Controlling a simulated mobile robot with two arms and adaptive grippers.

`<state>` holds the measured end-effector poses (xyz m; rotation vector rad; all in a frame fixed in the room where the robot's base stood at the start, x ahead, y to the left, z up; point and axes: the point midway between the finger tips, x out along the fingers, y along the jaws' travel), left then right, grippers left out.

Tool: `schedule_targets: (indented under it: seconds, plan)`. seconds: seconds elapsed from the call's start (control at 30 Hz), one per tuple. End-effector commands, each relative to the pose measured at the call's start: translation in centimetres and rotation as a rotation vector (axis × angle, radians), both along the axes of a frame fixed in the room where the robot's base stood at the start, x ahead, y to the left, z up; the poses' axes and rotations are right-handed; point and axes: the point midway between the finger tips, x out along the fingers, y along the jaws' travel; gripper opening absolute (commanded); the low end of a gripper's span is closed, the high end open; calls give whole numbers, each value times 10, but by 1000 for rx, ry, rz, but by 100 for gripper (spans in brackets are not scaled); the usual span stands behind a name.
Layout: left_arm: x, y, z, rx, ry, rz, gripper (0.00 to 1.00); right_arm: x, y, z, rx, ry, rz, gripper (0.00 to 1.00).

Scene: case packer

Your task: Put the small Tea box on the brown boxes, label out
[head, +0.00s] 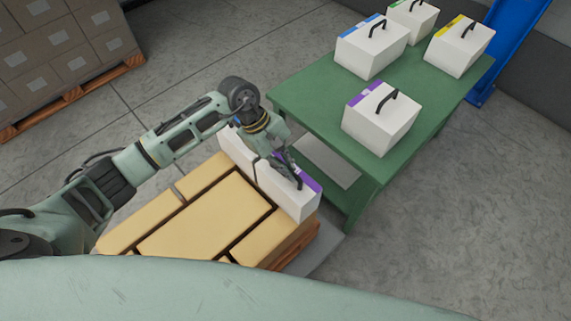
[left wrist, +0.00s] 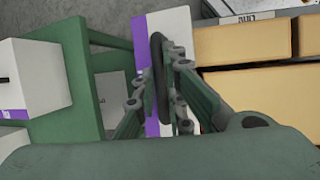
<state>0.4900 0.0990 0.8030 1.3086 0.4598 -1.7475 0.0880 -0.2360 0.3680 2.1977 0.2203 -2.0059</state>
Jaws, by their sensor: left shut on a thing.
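A white box with a purple stripe and black handle (head: 283,192) is at the outer edge of the brown boxes (head: 205,222), on the table side. My left gripper (head: 284,160) is shut on its handle from above. In the left wrist view the held box (left wrist: 180,25) lies under the left gripper (left wrist: 158,95), its purple stripe facing the table, away from the brown boxes. The box looks upright and low; I cannot tell whether it rests on them. Its label text is unreadable. My right gripper is not in view.
Another white box (head: 235,148) stands beside the held one, at its far end. A green table (head: 305,92) close by bears another purple-striped box (head: 378,122) and boxes with blue (head: 368,52), green (head: 412,18) and yellow (head: 458,50) labels. A stacked pallet (head: 60,50) stands at the back left.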

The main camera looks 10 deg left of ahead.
Motion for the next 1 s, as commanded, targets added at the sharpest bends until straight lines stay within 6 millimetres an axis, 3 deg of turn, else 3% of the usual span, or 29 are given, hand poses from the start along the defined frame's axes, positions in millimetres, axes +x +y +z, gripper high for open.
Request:
schedule_targets:
  seconds: [0.17,0.2,0.43,0.77,1.0]
  plan:
    - [1,0,-2,-2,-3,0,0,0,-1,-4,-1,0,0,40]
    - [1,-1,-2,-2,-3,1,12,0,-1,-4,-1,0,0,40]
    - [1,0,-2,-1,-2,0,32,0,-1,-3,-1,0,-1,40]
    - [0,1,-2,2,1,-1,32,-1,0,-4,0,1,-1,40]
    - [4,16,29,2,-6,0,32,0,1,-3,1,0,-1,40]
